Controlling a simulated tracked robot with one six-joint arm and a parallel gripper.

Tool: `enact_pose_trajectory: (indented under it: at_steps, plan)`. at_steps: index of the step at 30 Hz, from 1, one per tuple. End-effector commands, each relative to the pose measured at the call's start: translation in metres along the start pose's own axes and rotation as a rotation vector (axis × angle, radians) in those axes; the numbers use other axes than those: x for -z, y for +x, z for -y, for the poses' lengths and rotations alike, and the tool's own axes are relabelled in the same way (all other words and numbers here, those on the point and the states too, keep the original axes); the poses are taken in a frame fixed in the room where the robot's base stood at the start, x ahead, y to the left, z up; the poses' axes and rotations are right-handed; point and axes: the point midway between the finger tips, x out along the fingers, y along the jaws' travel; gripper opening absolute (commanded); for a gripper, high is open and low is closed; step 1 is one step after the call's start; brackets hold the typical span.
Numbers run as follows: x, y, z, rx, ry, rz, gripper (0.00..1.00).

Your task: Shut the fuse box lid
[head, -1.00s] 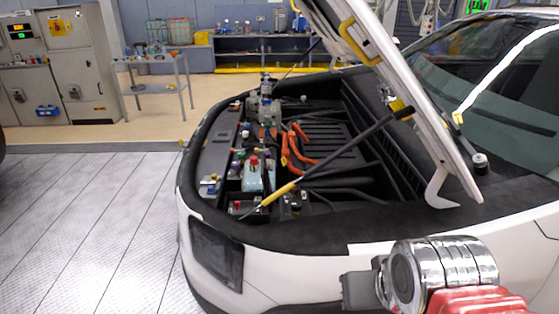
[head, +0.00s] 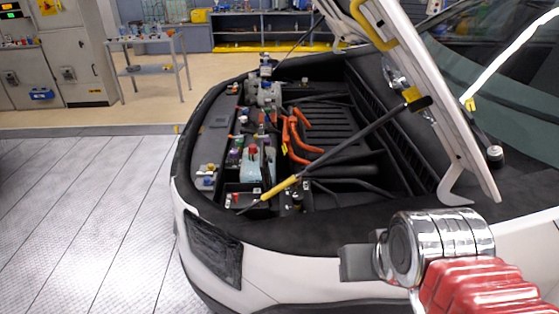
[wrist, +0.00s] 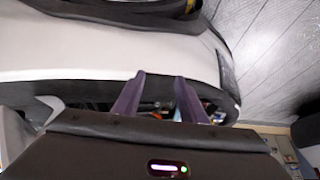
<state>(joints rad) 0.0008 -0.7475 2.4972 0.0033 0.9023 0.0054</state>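The white car's open engine bay (head: 320,140) is in the head view. I cannot tell the fuse box or its lid apart for sure among the small dark parts in the bay. A small black box with red and white marks (head: 243,202) sits at the bay's front, partly behind the yellow-sleeved prop rod (head: 281,187). My gripper (wrist: 160,76) shows in the wrist view as two purple fingers, spread apart with nothing between them. The car's white body (wrist: 100,47) lies beyond them. In the head view, my arm is at lower right, outside the bay; its fingers do not show there.
The raised bonnet (head: 435,100) leans over the bay's right side. A coolant bottle with a red cap (head: 254,168) and orange cables (head: 297,140) fill the bay's middle. The floor (head: 85,215) left of the car is clear. A metal cart (head: 150,65) stands behind.

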Motion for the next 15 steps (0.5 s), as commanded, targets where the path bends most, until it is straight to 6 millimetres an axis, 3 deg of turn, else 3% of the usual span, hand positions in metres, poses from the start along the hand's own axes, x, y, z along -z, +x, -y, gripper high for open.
enact_pose_trajectory:
  at_steps: [8,15]
  plan:
    - [0.012,0.008,0.01,0.05,0.227,0.077,0.38]
    - [0.036,0.023,0.027,0.124,0.631,0.224,0.38]
